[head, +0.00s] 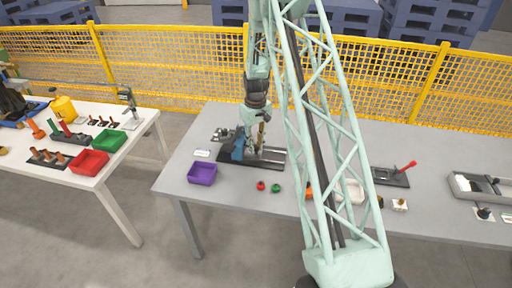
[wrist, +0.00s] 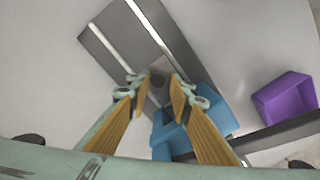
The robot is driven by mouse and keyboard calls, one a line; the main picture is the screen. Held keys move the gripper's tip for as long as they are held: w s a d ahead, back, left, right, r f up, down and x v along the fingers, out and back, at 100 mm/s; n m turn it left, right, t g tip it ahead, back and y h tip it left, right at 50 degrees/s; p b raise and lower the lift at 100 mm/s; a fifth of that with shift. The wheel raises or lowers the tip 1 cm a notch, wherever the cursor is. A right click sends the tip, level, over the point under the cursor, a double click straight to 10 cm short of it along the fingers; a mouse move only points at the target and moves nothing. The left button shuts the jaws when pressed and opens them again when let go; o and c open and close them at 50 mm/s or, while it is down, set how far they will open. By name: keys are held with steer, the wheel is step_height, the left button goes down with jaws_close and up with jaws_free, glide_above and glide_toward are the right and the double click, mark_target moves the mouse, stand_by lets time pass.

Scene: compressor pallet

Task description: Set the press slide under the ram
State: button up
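The press assembly (head: 265,158) is a dark plate with light rails on the grey table. In the wrist view the dark plate (wrist: 112,48) runs diagonally, with a blue block (wrist: 217,112) at its lower right. My gripper (head: 257,146) points down over the plate, just right of the blue part (head: 238,148). The ram is not clearly distinguishable, and my arm hides part of the press.
A purple bin (head: 202,173) stands at the press's front left. Small red (head: 261,186) and green (head: 276,188) pieces lie in front. A black fixture with a red handle (head: 405,167) and a grey tray (head: 460,192) are to the right. A yellow fence (head: 180,75) runs behind.

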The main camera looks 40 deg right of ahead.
steer(key=shift+o, duration=0.9)
steer(key=shift+a, duration=0.1)
steer(key=shift+r, duration=0.1)
steer(key=shift+r, duration=0.15)
step_height(320, 180, up, 12)
steer(key=shift+f, duration=0.25)
stand_by(0.5)
